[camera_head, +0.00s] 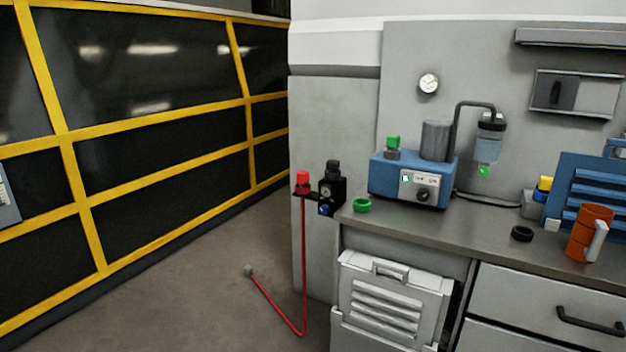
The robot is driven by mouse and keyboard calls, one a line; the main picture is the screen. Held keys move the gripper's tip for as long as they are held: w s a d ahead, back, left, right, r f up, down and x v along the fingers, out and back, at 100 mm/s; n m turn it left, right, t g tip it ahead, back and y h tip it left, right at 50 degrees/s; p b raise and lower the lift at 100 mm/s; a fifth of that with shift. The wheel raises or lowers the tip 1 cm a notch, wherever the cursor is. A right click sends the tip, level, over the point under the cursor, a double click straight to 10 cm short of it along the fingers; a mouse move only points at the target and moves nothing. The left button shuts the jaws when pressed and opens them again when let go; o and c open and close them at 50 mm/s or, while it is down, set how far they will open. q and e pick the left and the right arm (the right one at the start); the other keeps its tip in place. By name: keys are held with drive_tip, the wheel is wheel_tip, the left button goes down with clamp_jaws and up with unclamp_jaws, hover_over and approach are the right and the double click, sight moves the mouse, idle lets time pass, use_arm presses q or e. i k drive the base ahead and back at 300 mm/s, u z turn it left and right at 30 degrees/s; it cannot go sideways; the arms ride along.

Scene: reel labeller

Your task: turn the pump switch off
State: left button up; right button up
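The blue pump unit (411,181) stands on the grey counter, right of centre. Its front has a pale panel (418,181) with small markings and a small light spot at its left. A dark round knob (422,195) sits at the panel's lower right. Which of these is the switch, and its position, are too small to tell. A grey cylinder (436,141) and a green-topped fitting (393,143) stand on top of the unit. Neither of my grippers is in view.
A clear jar (487,147) hangs from a dark pipe right of the pump. A green ring (362,205), black ring (521,233) and orange mug (590,233) are on the counter (470,228). A red hose (304,260) hangs left of it.

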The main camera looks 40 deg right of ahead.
sight(423, 194)
drive_tip(key=z, duration=0.2)
drive_tip(key=i, duration=1.45)
drive_tip(key=z, duration=1.6)
drive_tip(key=i, duration=0.7)
drive_tip(key=z, duration=0.65)
